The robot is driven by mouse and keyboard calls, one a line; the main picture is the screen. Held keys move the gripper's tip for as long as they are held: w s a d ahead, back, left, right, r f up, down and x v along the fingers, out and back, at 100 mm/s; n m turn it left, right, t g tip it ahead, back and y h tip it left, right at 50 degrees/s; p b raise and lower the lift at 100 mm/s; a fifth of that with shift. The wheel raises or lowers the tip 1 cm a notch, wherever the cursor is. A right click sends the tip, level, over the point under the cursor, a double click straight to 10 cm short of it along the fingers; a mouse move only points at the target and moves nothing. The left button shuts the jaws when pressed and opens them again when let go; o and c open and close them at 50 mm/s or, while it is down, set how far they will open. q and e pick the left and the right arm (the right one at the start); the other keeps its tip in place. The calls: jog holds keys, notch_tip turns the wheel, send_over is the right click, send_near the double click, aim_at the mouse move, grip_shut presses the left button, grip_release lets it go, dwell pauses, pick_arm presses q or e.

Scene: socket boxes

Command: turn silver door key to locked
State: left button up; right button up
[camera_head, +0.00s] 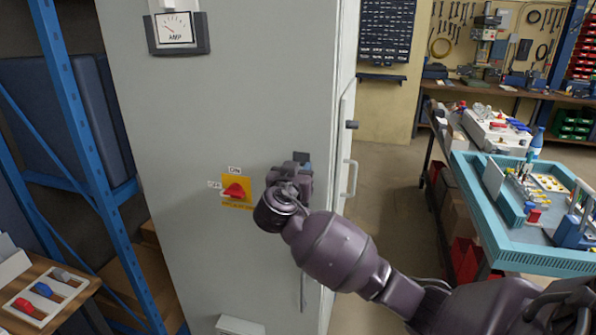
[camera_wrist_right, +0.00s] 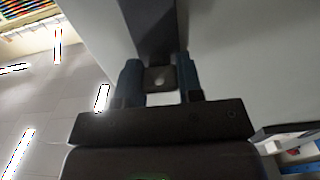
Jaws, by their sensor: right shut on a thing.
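My right gripper (camera_head: 301,163) is at the front of the grey cabinet (camera_head: 240,100), near its right edge. The key's shaft and lock are hidden by the gripper, so the exact turn angle cannot be told. My left gripper is not in view.
A red rotary switch (camera_head: 235,190) on a yellow plate sits left of the gripper. A door handle (camera_head: 350,178) is on the cabinet's right side. A blue shelf rack (camera_head: 78,80) stands at left. A teal-edged tray (camera_head: 520,262) with parts is at right.

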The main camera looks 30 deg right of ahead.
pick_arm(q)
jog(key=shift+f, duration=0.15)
pick_arm(e)
jog(key=shift+f, duration=0.1)
jog(key=shift+n+b, duration=0.7)
jog(key=shift+n, duration=1.4)
jog(key=shift+n+p, duration=0.4)
jog(key=shift+n, duration=0.6)
jog(key=n, duration=0.8)
jog(key=shift+p, duration=0.3)
jog(key=shift+n, duration=1.8)
